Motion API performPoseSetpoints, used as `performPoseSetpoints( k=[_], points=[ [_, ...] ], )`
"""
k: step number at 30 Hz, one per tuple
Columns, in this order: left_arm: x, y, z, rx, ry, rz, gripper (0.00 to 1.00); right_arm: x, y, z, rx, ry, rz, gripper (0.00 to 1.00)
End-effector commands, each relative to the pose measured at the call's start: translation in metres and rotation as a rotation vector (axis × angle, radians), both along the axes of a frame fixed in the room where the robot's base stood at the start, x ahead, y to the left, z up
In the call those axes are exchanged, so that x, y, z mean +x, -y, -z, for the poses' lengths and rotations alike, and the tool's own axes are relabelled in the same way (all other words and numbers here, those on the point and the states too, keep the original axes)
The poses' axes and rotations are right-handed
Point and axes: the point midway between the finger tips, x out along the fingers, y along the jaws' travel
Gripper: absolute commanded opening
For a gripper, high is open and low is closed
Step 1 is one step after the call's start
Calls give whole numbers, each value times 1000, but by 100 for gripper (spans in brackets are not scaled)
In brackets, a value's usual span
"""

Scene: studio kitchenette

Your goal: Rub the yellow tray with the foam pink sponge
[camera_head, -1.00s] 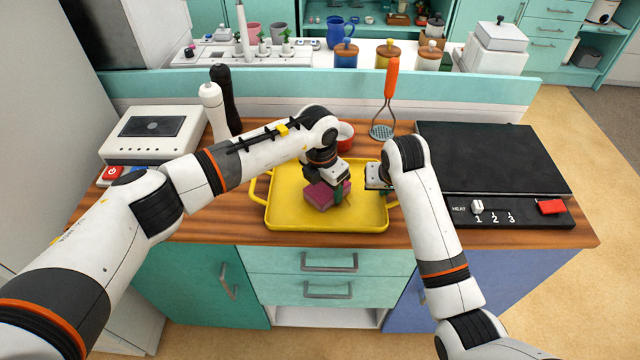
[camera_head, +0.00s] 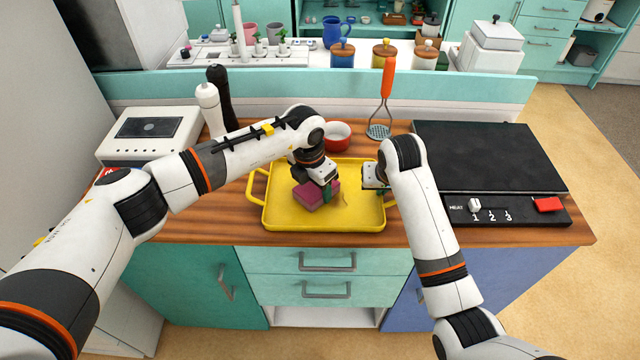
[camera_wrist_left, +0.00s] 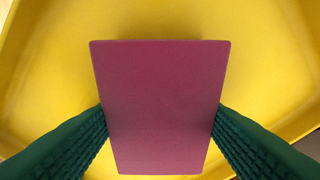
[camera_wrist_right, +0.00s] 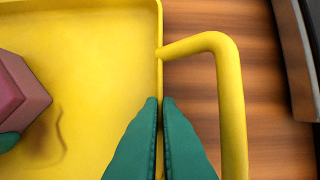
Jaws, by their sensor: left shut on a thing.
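The yellow tray (camera_head: 290,222) lies on the wooden counter, one handle at each side. My left gripper (camera_head: 327,192) is shut on the pink sponge (camera_head: 312,196), which is low over the left-middle of the tray. In the left wrist view the sponge (camera_wrist_left: 160,105) sits between both green fingers; its underside is hidden, so contact with the tray cannot be told. A thin brownish curved mark (camera_wrist_right: 58,135) shows on the tray floor right of the sponge. My right gripper (camera_wrist_right: 160,102) is closed around the tray's right wall, beside the right handle (camera_wrist_right: 228,90).
A red bowl (camera_head: 338,135) stands behind the tray. A black hot plate (camera_head: 485,157) is to the right. An orange-handled masher (camera_head: 387,85) is upright behind. White (camera_head: 208,105) and black mills and a white appliance (camera_head: 150,130) are at the left.

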Motion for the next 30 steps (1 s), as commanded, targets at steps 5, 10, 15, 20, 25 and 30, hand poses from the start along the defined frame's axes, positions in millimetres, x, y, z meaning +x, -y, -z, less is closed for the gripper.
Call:
performPoseSetpoints(
  k=[5, 10, 15, 20, 25, 30],
  points=[
    [-1, 12, 1, 1, -1, 0, 40, 1, 0, -1, -1, 3, 0, 0],
    [-1, 29, 0, 0, -1, 1, 40, 1, -1, -2, 1, 4, 0, 0],
    [0, 36, 0, -1, -1, 0, 40, 1, -1, -2, 2, 4, -1, 0],
    [1, 32, 2, 0, 0, -2, 40, 1, -1, -2, 1, 4, -2, 0],
    [1, 17, 2, 1, 0, -3, 40, 1, 0, -2, 1, 4, 0, 0],
    [1, 2, 1, 3, 0, -2, 40, 1, 1, -2, -1, 4, 0, 0]
  ],
)
